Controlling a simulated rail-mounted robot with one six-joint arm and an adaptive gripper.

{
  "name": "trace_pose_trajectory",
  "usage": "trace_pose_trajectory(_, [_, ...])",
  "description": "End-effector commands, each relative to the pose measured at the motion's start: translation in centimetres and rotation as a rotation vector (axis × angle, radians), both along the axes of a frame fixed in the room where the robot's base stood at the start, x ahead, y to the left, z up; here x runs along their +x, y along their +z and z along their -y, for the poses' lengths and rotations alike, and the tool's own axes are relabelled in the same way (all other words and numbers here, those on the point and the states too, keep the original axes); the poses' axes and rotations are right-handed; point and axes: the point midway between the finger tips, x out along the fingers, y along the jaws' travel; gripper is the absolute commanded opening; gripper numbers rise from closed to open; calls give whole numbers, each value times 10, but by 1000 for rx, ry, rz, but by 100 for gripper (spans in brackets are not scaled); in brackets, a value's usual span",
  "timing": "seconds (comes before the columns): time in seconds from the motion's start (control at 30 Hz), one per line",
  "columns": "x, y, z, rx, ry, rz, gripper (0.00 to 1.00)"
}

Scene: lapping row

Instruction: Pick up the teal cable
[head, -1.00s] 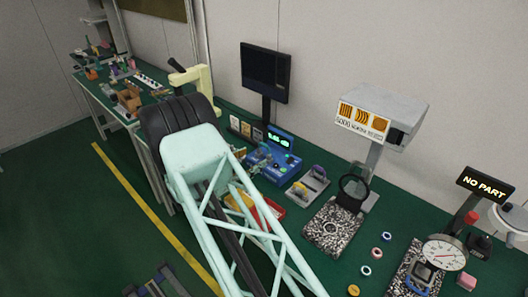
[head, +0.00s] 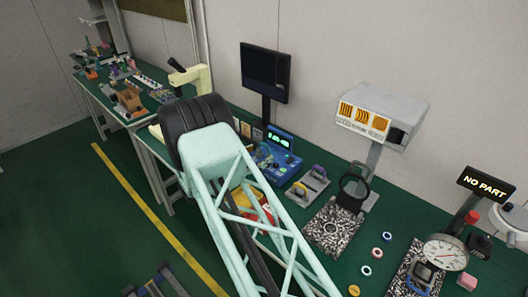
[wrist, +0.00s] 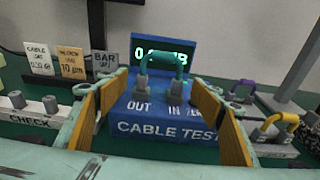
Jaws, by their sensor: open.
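The teal cable (wrist: 163,60) is a short arch with a grey plug at each end. It stands upright on the blue cable tester (wrist: 165,128), its plugs by the OUT and IN marks, in front of the lit display. In the head view the blue tester (head: 268,168) is partly covered by my arm. My gripper (wrist: 161,88) is open, with one orange-yellow finger on each side of the tester in the wrist view. The cable shows between and beyond the fingertips, and nothing is held. In the head view the gripper is hidden behind my arm.
A purple cable (wrist: 245,85) and a yellow cable (wrist: 282,120) sit on a grey stand right of the tester. Small cards (wrist: 71,62) stand behind to the left, beside a CHECK block (wrist: 30,115). A dark monitor (head: 265,72) rises behind the bench.

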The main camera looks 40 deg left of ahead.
Motion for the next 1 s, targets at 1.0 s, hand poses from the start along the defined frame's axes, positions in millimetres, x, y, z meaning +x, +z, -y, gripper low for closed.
trace_pose_trajectory(1.0, [20, -3, 1, -1, 1, 0, 45])
